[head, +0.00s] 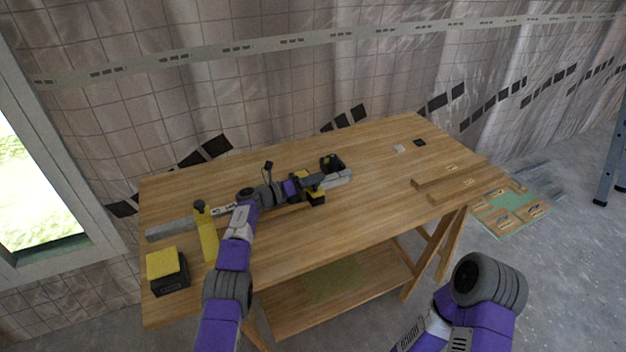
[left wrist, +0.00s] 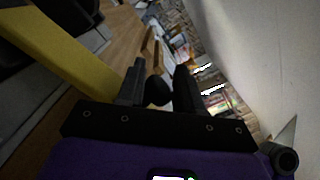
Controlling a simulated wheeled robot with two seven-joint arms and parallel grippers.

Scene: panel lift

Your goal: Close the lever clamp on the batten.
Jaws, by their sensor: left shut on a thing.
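The batten (head: 172,229) is a long pale grey bar lying across the left half of the workbench. The lever clamp (head: 314,197), yellow and black, sits at its right part, partly hidden by my gripper. My left gripper (head: 318,182) is at the clamp, above the batten. In the left wrist view, my left fingers (left wrist: 160,88) are on either side of a dark round knob (left wrist: 157,91), which looks like the end of the clamp's lever. A yellow bar (left wrist: 62,58) runs along the left there. Only my right arm shows, at bottom right; its gripper is out of view.
A black item (head: 332,162) lies behind the clamp. Wooden strips (head: 450,180) lie at the right end of the workbench (head: 370,215); its middle is clear.

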